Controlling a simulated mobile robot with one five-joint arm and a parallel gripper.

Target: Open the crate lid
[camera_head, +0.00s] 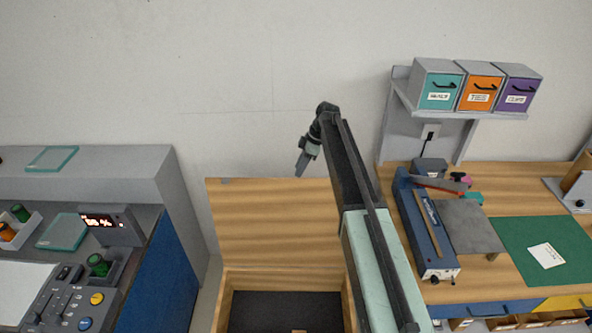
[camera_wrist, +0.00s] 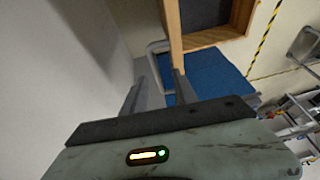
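The wooden crate (camera_head: 222,300) stands at the bottom centre of the head view, its dark interior (camera_head: 285,312) exposed. Its lid (camera_head: 265,222) is raised, standing up at the back of the crate. My gripper (camera_head: 300,168) points down at the lid's top edge in the head view, and my arm covers the lid's right side. In the wrist view, my gripper's two fingers (camera_wrist: 156,94) are apart. The lid's wooden edge (camera_wrist: 173,28) shows close to the right fingertip; I cannot tell whether they touch. Part of the crate (camera_wrist: 228,35) shows at the top.
A grey console (camera_head: 75,185) with a blue side panel stands left of the crate. A wooden workbench (camera_head: 350,170) stands right, with a blue tool (camera_head: 425,230) and a green mat (camera_head: 540,250). A shelf with coloured bins (camera_head: 480,90) hangs above. The wall is close behind.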

